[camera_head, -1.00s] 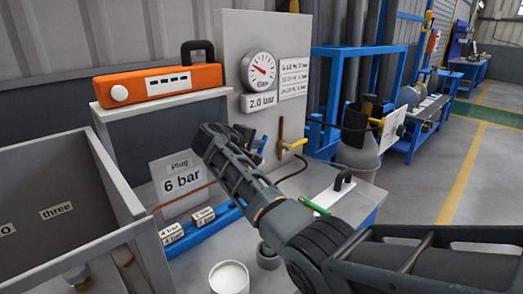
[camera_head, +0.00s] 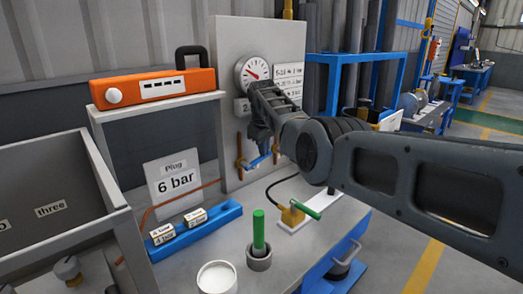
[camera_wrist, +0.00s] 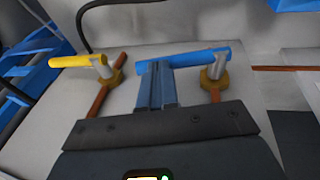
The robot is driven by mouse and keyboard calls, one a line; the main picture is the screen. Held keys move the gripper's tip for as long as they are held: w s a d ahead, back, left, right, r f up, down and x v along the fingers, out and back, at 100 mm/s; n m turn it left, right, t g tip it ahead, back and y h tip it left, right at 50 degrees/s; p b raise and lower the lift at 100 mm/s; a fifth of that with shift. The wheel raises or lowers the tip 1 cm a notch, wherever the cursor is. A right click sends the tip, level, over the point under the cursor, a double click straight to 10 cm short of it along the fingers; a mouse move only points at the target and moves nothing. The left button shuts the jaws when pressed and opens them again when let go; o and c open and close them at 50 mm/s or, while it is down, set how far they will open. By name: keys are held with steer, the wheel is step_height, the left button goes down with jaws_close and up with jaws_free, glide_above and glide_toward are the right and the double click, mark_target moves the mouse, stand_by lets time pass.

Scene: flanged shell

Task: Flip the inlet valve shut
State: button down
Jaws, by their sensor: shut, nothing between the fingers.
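Two lever valves sit on the upright grey panel (camera_head: 228,60). One has a blue lever (camera_wrist: 198,55) on a brass body (camera_wrist: 213,78); the other has a yellow lever (camera_wrist: 77,61). In the wrist view both levers lie roughly crosswise, and copper pipes run from both valves. My gripper (camera_wrist: 155,68) is shut and empty, its fingertips at the free end of the blue lever; I cannot tell whether they touch. My arm hides the yellow lever there. No label naming the inlet is readable.
A pressure gauge (camera_head: 252,72) is above the valves. On the bench are a "6 bar" sign (camera_head: 172,180), a blue block (camera_head: 205,230), a green rod (camera_head: 258,230) in a grey cup and a white cup (camera_head: 217,278). An orange case (camera_head: 155,86) sits on a shelf.

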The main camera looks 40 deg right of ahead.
steer(key=shift+d+f+b, duration=0.4)
steer(key=shift+f+b, duration=0.15)
steer(key=shift+f, duration=0.25)
steer(key=shift+s+f, duration=0.1)
steer(key=shift+f, duration=0.1)
steer(key=shift+r, duration=0.1)
